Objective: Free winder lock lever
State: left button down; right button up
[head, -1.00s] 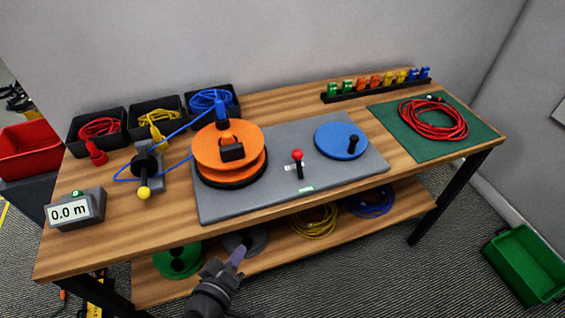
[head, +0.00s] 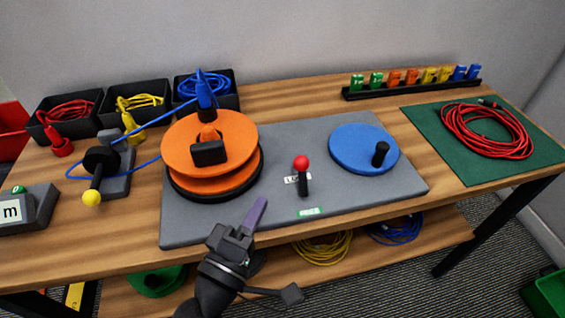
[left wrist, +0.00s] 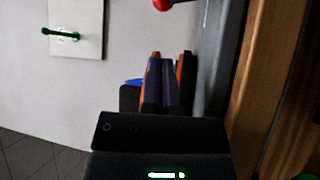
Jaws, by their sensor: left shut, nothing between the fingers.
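The lock lever (head: 303,183) stands on the grey winder board (head: 350,195), a short black stick with a red knob, close to upright. A white label reading roughly "LOCK" lies beside it. The red knob (left wrist: 163,4) also shows at the top edge of the left wrist view. My left gripper (head: 256,213) is shut and empty over the board's front edge, left of and nearer than the lever, apart from it. Its purple fingers (left wrist: 163,84) show in the left wrist view. The orange reel (head: 240,132) and blue crank disc (head: 350,143) flank the lever. My right gripper is out of view.
Black bins (head: 68,97) of cables line the back left. A yellow-knobbed guide (head: 92,190) carries blue cable left of the reel. A red coil (head: 487,140) lies on a green mat (head: 455,165) at right, below a connector rack (head: 412,89). Space around the lever is clear.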

aim_at(303, 178)
pick_arm(q)
jog(key=x, duration=0.8)
jog(key=shift+w+d+r, duration=0.1)
jog(key=shift+w, duration=0.2)
jog(key=shift+w+d+r, duration=0.1)
jog(key=shift+w+d, duration=0.2)
jog(key=shift+w, duration=0.3)
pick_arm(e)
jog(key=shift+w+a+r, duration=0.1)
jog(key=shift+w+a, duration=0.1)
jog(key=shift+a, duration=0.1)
pick_arm(q)
jog(key=shift+s, duration=0.1)
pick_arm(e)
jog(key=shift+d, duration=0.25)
pick_arm(q)
jog(key=shift+s+r, duration=0.1)
jog(key=shift+s+d+r, duration=0.1)
jog(key=shift+s, duration=0.1)
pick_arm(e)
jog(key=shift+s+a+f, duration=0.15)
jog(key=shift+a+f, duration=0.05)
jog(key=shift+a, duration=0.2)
